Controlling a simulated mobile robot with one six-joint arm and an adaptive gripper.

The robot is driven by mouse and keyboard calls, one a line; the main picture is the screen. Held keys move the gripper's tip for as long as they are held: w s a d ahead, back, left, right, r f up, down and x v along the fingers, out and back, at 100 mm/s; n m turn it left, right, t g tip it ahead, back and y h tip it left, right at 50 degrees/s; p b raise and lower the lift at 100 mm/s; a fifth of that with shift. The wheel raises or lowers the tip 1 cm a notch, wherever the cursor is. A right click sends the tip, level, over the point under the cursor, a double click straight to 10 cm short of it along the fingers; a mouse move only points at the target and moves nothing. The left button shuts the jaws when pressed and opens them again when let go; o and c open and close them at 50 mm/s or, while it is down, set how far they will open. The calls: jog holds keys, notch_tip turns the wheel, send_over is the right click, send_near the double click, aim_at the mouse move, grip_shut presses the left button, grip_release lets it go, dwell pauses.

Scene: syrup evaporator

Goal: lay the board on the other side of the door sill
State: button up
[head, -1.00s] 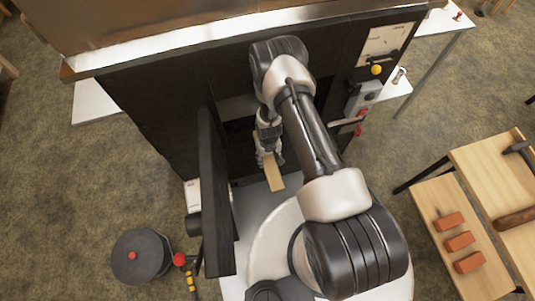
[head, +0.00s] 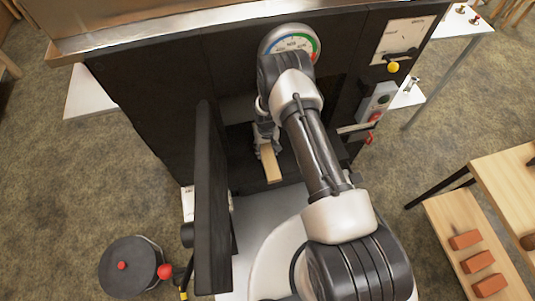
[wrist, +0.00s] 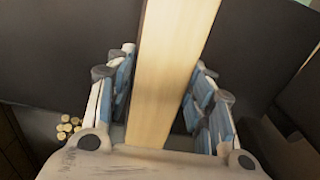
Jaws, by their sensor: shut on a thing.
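The board (head: 271,166) is a pale, narrow wooden piece. My gripper (head: 265,137) is shut on it at the doorway of the black firebox. In the wrist view the board (wrist: 172,60) runs lengthwise between the blue-padded fingers of my gripper (wrist: 162,85). In the head view its free end points down the picture, toward my base. The black door (head: 212,200) stands open to the left of the opening. The door sill is at the lower edge of the opening; I cannot tell whether the board touches it.
A round gauge (head: 291,44) is on the firebox front, partly behind my arm. A control box (head: 378,101) and a handle are right of the opening. A dark round pot (head: 130,266) stands lower left. A wooden table (head: 465,235) with red bricks is at right. Yellowish round pieces (wrist: 70,124) show in the wrist view.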

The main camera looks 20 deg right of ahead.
jog(key=shift+w, duration=0.15)
jog(key=o, duration=1.3)
notch_tip(320, 180, up, 8)
jog(key=shift+f, duration=0.25)
